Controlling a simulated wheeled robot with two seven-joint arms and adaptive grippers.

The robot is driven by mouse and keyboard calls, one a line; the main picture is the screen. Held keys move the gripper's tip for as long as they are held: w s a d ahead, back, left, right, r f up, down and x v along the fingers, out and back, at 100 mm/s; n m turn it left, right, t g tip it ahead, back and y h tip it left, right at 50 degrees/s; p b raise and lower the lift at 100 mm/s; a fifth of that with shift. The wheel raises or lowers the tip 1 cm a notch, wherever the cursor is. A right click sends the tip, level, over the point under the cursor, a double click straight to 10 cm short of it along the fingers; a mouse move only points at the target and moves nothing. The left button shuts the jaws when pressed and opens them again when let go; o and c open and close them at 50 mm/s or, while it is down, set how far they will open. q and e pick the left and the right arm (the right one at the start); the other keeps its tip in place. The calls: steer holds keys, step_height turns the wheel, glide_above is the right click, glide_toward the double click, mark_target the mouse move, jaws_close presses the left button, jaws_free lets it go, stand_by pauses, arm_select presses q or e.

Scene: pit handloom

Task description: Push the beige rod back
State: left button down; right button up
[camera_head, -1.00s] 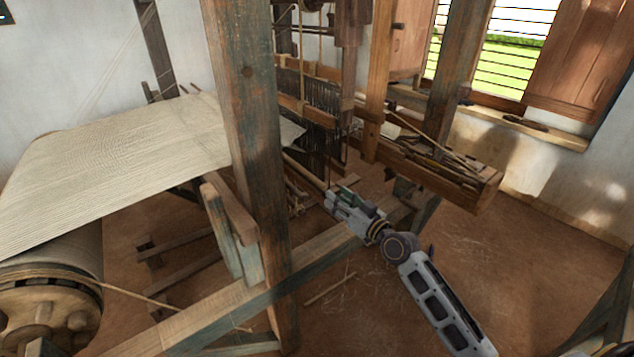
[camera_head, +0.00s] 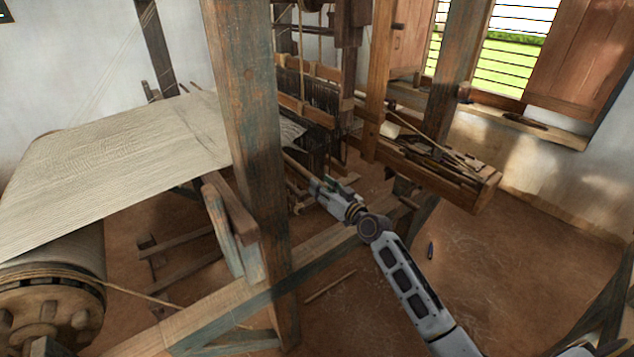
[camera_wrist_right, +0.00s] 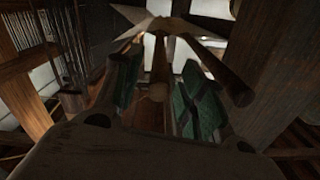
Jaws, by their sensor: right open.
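The beige rod (camera_head: 300,166) shows in the head view as a thin pole slanting down to the right from the loom, its near end at my right gripper. My right gripper (camera_head: 318,186) is open at that end. In the right wrist view a light rod (camera_wrist_right: 159,70) points towards the palm between the two green-padded fingers of my right gripper (camera_wrist_right: 160,75), its round end facing me. I cannot tell whether the fingers touch it. My left gripper is out of view.
A thick wooden post (camera_head: 256,150) stands just left of my right gripper. A low beam (camera_head: 320,245) crosses below my arm. A wooden trough with sticks (camera_head: 485,192) lies to the right. Cream cloth (camera_head: 120,160) is stretched at the left. Floor at the right is mostly clear.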

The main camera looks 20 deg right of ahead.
steer(key=shift+x, duration=1.45)
steer(key=shift+c, duration=0.5)
jaws_close()
